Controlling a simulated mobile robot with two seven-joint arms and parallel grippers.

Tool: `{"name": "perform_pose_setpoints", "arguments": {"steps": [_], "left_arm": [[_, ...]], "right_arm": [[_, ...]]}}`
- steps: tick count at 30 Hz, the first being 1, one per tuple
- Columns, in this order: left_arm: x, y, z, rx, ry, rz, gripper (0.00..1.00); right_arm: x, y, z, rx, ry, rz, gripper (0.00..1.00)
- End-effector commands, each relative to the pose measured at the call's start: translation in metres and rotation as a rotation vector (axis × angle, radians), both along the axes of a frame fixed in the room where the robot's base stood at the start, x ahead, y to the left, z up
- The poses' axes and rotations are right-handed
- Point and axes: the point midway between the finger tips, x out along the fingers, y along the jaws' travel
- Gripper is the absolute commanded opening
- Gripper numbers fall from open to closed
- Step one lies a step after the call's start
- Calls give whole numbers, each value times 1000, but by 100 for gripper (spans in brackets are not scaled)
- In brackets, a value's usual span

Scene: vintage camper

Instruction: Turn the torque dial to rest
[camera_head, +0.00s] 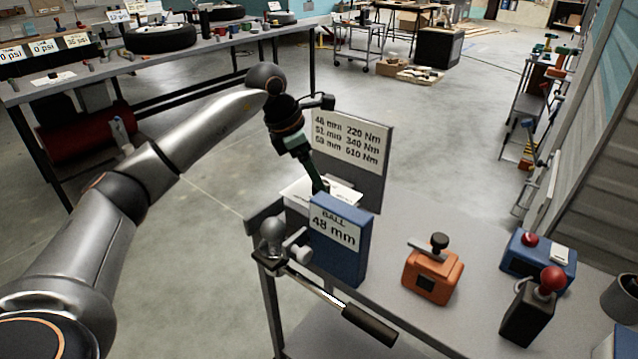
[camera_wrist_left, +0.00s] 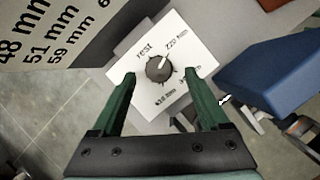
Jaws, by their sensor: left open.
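The torque dial (camera_wrist_left: 158,68) is a dark round knob on a white plate (camera_wrist_left: 148,100) in the left wrist view. The plate has "rest" at upper left, "220 Nm" at upper right and more torque marks lower down. A light pointer mark on the knob seems to point toward 220 Nm. My left gripper (camera_wrist_left: 158,82) is open, its green fingers on either side of the plate's lower half, with the knob just beyond and between the tips. Contact cannot be told. In the head view my left gripper (camera_head: 318,187) reaches down behind the blue box, and the knob is hidden.
A blue box (camera_head: 338,245) labelled "BALL 48 mm" stands close in front of the dial plate. A grey sign board (camera_head: 352,150) with torque values rises behind. A ball hitch and black-handled bar (camera_head: 368,323) are in front. An orange box (camera_head: 432,275) stands to the right.

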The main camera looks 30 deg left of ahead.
Motion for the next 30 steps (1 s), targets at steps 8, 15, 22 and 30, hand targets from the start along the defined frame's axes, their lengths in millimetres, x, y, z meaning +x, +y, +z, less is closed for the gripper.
{"name": "perform_pose_setpoints", "arguments": {"steps": [8, 15, 22, 30], "left_arm": [[9, -6, -25, 0, 0, -1, 78], [9, -6, -26, 1, -1, 0, 78], [9, -6, -25, 1, -1, 0, 58], [9, -6, -25, 1, -1, 0, 28]], "right_arm": [[2, -1, 0, -1, -7, -1, 66], [2, -2, 0, -2, -7, -1, 66], [2, -2, 1, -3, -8, -2, 66], [3, -2, 1, -3, -9, -2, 66]]}}
